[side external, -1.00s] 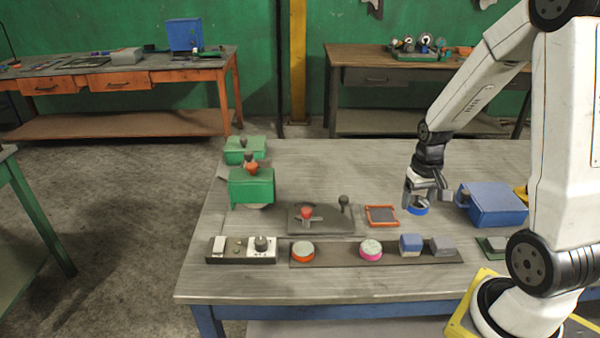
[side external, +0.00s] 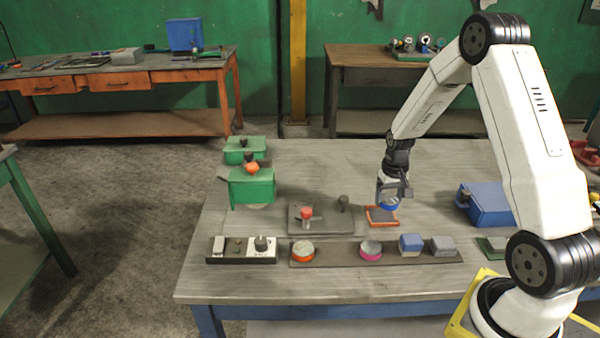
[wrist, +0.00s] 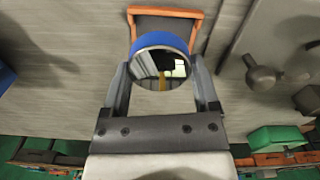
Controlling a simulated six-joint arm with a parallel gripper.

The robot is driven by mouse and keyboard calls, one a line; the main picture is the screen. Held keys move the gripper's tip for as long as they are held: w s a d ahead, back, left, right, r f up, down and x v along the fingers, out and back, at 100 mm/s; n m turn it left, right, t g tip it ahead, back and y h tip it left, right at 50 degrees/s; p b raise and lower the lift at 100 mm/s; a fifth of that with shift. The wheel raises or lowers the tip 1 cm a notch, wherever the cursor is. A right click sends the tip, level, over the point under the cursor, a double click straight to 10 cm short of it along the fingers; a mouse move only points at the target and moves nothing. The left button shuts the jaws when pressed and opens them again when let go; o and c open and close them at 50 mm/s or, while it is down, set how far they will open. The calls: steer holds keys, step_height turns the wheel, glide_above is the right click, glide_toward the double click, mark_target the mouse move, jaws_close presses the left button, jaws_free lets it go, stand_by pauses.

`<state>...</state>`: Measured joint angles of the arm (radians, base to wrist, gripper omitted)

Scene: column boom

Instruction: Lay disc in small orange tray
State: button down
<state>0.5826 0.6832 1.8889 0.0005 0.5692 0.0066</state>
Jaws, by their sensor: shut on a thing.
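A disc (wrist: 160,62) with a blue rim and a shiny mirror-like face is held between the fingers of my gripper (wrist: 163,75). In the side view the blue disc (side external: 389,206) shows just under my gripper (side external: 391,197), which is shut on it. The small orange tray (side external: 382,222) has an orange rim and a dark floor. It lies on the bench below the disc, and the disc covers its far part in the side view. In the wrist view the tray (wrist: 198,40) is partly hidden behind the disc. I cannot tell whether disc and tray touch.
A dark plate with a red knob and a lever (side external: 320,218) lies left of the tray. A dark strip (side external: 334,254) with orange, pink, blue and grey pieces lies in front. A blue box (side external: 487,204) stands right. Green boxes (side external: 251,187) stand left.

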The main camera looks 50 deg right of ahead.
mark_target(381, 215)
steer(key=shift+w+d+f, duration=0.35)
steer(key=shift+w+f, duration=0.35)
steer(key=shift+f, duration=0.1)
steer(key=shift+w+d+f, duration=0.1)
steer(key=shift+w+f, duration=0.1)
steer(key=shift+f, duration=1.65)
steer(key=shift+f, duration=0.1)
jaws_free()
step_height(381, 215, up, 12)
steer(key=shift+r, duration=0.1)
